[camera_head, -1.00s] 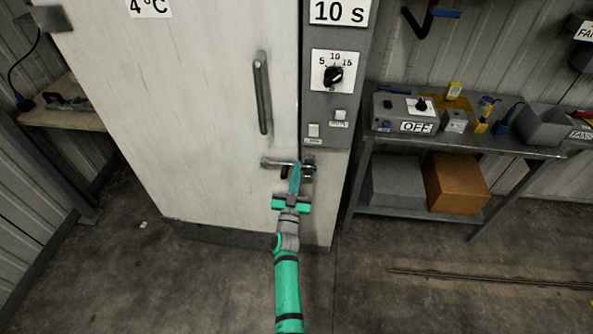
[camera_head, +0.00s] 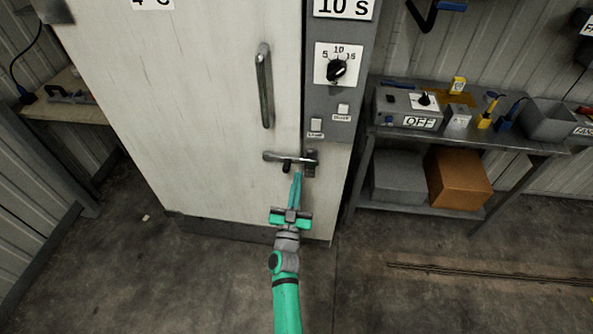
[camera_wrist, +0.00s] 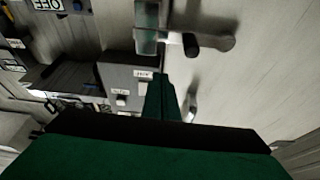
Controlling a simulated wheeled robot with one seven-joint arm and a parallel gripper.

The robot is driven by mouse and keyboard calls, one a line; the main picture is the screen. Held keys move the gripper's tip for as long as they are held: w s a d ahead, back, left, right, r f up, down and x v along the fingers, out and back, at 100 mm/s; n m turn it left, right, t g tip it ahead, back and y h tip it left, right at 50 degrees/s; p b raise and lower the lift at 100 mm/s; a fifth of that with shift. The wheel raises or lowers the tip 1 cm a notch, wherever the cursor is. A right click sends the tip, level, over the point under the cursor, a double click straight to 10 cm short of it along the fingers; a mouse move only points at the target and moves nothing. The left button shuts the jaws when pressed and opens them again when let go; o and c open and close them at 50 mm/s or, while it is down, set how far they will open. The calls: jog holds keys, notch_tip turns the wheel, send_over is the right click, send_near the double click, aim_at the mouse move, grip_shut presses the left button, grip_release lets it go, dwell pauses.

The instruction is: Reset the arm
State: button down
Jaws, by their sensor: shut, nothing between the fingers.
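My green arm reaches up from the bottom of the head view. My gripper (camera_head: 297,174) is shut and empty, its fingers pressed together just below the door latch. The horizontal latch handle (camera_head: 275,156) sits on the right edge of the pale cabinet door (camera_head: 200,120). In the wrist view, the shut green fingers (camera_wrist: 162,78) point toward the cabinet, and the dark-knobbed latch (camera_wrist: 208,42) shows near the top. I cannot tell from these views whether the fingertips touch the latch.
A vertical door handle (camera_head: 264,86) stands above the latch. A control panel (camera_head: 334,110) with a dial runs beside the door. To the right, a metal bench (camera_head: 470,139) holds an OFF switch box (camera_head: 405,106) and tools; boxes stand on its lower shelf. Floor at front right is mostly clear.

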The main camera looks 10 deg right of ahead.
jog(key=shift+s+a+f, duration=0.1)
jog(key=shift+s+a, duration=0.3)
jog(key=shift+s, duration=0.1)
jog(key=s+f+n+y, duration=0.1)
jog(key=s+f, duration=0.2)
jog(key=s, duration=0.4)
jog(key=s+f+n+y, duration=0.1)
jog(key=s+f+y, duration=0.15)
jog(key=s, duration=0.55)
jog(key=s+a+r+g, duration=0.2)
jog(key=s, duration=0.8)
jog(key=s+a+r+n+g+y, duration=0.1)
jog(key=s+r, duration=0.1)
jog(key=s, duration=0.9)
jog(key=s+a+r+g+y, duration=0.1)
jog(key=s+a+r+g, duration=0.1)
jog(key=s, duration=0.9)
jog(key=shift+s+a+n+g, duration=0.2)
jog(key=shift+a+n+g, duration=0.1)
jog(key=shift+a+n, duration=0.1)
jog(key=shift+y, duration=0.25)
